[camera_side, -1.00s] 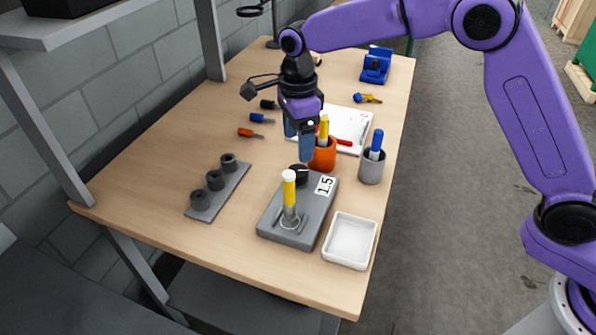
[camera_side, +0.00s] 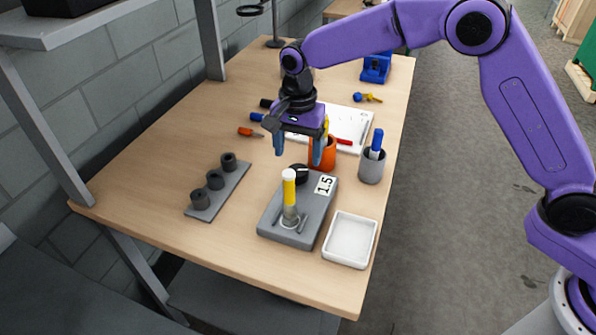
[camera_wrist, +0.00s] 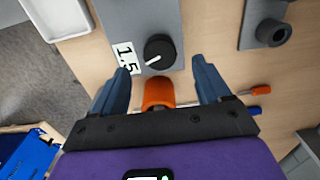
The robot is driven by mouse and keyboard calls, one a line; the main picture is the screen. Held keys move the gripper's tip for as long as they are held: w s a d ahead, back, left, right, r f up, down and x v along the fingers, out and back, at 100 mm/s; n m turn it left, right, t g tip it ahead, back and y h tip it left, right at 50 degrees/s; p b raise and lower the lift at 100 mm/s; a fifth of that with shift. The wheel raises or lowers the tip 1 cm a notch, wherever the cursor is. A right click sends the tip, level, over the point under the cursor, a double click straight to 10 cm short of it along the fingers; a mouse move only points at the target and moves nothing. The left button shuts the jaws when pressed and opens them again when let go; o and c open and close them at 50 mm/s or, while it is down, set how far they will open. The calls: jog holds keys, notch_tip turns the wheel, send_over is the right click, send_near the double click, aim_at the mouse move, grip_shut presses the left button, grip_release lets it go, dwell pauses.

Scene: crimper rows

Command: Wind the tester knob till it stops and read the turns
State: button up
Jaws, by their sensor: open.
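The tester (camera_side: 277,229) is a flat grey block on the table, with a label reading 1.5 (camera_side: 325,184) on its top. Its round black knob (camera_side: 298,174) is at the end nearer my gripper. In the wrist view the knob (camera_wrist: 159,50) carries a white pointer line toward the label. A yellow piece with a white top (camera_side: 289,190) stands upright in the tester's front end. My gripper (camera_side: 298,160) is open and empty, above and slightly behind the knob. In the wrist view its fingers (camera_wrist: 162,88) are spread wide, with the knob ahead between them, untouched.
An orange cup (camera_side: 322,158) stands close behind the tester, near my right finger. A grey cup with a blue item (camera_side: 371,168), a white tray (camera_side: 349,240) and a grey rack with black rings (camera_side: 216,190) surround it.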

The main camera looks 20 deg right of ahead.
aim_at(298, 170)
jog(key=shift+f, duration=3.45)
jog(key=c, duration=1.1)
jog(key=shift+o, duration=0.2)
